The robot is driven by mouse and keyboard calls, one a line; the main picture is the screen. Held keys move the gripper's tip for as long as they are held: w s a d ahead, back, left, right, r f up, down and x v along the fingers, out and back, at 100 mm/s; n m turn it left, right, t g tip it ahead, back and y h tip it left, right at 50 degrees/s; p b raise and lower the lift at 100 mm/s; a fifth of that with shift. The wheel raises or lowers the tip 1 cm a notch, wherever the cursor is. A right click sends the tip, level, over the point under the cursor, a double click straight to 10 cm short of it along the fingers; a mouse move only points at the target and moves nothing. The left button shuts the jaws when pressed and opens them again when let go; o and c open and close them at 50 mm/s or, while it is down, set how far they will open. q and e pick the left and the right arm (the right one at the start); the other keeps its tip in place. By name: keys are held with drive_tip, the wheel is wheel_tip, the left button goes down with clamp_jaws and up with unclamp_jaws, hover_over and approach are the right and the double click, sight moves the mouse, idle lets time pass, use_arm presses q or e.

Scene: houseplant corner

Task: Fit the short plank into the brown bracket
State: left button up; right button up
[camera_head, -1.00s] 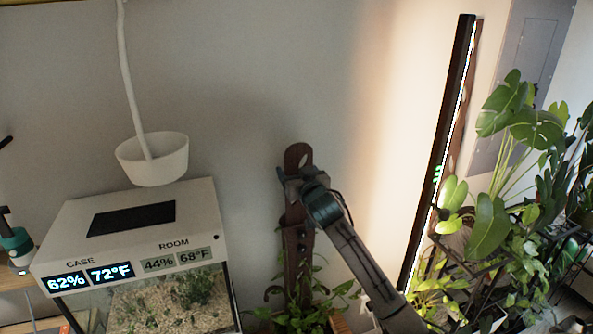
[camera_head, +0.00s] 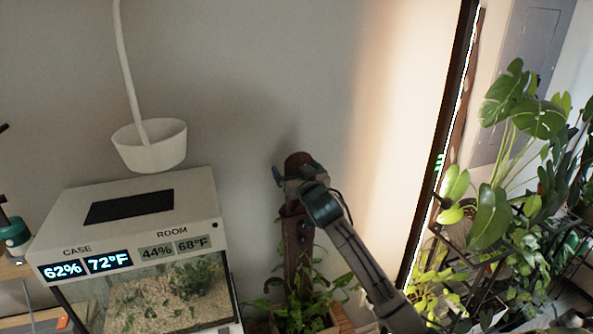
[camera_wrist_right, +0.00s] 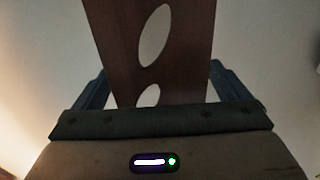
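The short plank (camera_head: 299,160) is dark brown with a rounded top, upright in front of the wall. In the right wrist view the plank (camera_wrist_right: 188,55) shows oval holes and stands between the fingers. My right gripper (camera_head: 291,179) is shut on the plank, which shows above and below it. The brown bracket (camera_head: 297,238) appears to be the dark brown upright piece directly below, rising from the plants. My gripper hides part of where they come together, so I cannot tell how far the plank is inside. My left gripper is not in view.
A white glass-fronted case (camera_head: 205,195) with number displays stands at the left, under a hanging white cup-shaped lamp (camera_head: 150,148). A wooden planter (camera_head: 341,318) with leafy plants is below the bracket. A tall dark light bar (camera_head: 440,150) and potted plants stand at the right.

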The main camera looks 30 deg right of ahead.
drive_tip(key=b+v, duration=0.4)
drive_tip(key=v, duration=0.6)
drive_tip(key=shift+s, duration=0.35)
drive_tip(key=shift+a+f, duration=0.1)
drive_tip(key=shift+a, duration=0.05)
idle(0.6)
